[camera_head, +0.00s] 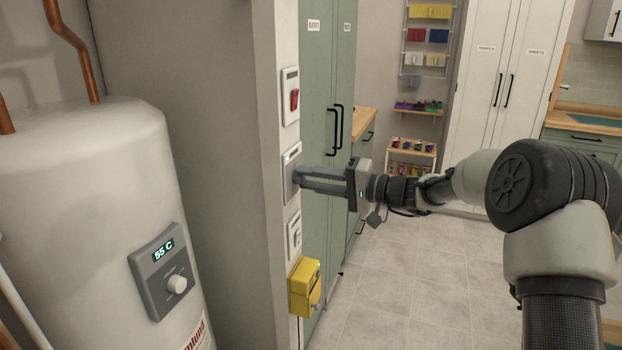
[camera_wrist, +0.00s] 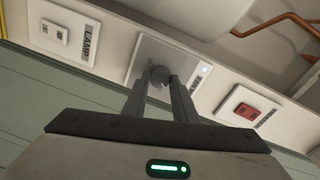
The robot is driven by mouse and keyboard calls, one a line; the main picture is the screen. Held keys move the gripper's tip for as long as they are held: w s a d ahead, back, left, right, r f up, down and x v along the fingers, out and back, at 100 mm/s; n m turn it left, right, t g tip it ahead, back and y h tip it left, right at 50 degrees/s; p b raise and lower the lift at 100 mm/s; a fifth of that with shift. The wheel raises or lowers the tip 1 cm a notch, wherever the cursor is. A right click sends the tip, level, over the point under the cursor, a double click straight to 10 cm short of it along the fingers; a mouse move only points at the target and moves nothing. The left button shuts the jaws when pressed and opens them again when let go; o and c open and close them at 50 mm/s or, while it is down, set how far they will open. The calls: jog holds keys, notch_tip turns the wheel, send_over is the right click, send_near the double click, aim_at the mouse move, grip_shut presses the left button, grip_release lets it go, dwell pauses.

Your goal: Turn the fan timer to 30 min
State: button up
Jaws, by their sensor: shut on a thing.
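The fan timer is a grey-white wall plate (camera_head: 291,172) on the narrow end of the wall, second from the top in a column of wall fittings. In the wrist view its plate (camera_wrist: 155,56) shows a small light at one corner and a round grey knob (camera_wrist: 159,76) in the middle. My gripper (camera_head: 298,178) reaches the plate from the right. In the wrist view its two fingers (camera_wrist: 160,84) are shut on the knob, one on each side. The fingers hide part of the knob and the plate's markings, so its setting cannot be read.
A red switch (camera_head: 294,99) is above the timer, a white switch marked LAMP (camera_wrist: 54,36) below, and a yellow box (camera_head: 304,287) under that. A water heater (camera_head: 90,200) stands left. Green cabinet doors (camera_head: 322,130) are close behind my gripper. The floor (camera_head: 400,280) is clear.

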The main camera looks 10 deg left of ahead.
jog(key=m+p, duration=0.2)
jog(key=m, duration=0.2)
jog(key=shift+r, duration=0.1)
jog(key=m+p, duration=0.3)
jog(key=m, duration=0.1)
jog(key=shift+g, duration=0.4)
jog(key=m+p, duration=0.3)
jog(key=m, duration=0.1)
jog(key=shift+g, duration=0.3)
jog(key=m+p, duration=0.3)
jog(key=m, duration=0.1)
jog(key=shift+p, duration=0.35)
jog(key=m+p, duration=0.1)
jog(key=m, duration=0.1)
jog(key=m+p, duration=0.1)
jog(key=m, duration=0.1)
jog(key=shift+f+m, duration=0.2)
jog(key=shift+m, duration=0.2)
jog(key=m+p, duration=0.2)
jog(key=m, duration=0.1)
jog(key=shift+g+y, duration=0.3)
jog(key=shift+g, duration=0.1)
jog(key=m+p, duration=0.1)
jog(key=m, duration=0.4)
jog(key=shift+f, duration=0.1)
jog(key=shift+s+m+y+p, duration=0.1)
jog(key=shift+m+y+p, duration=0.35)
jog(key=shift+m, duration=1.85)
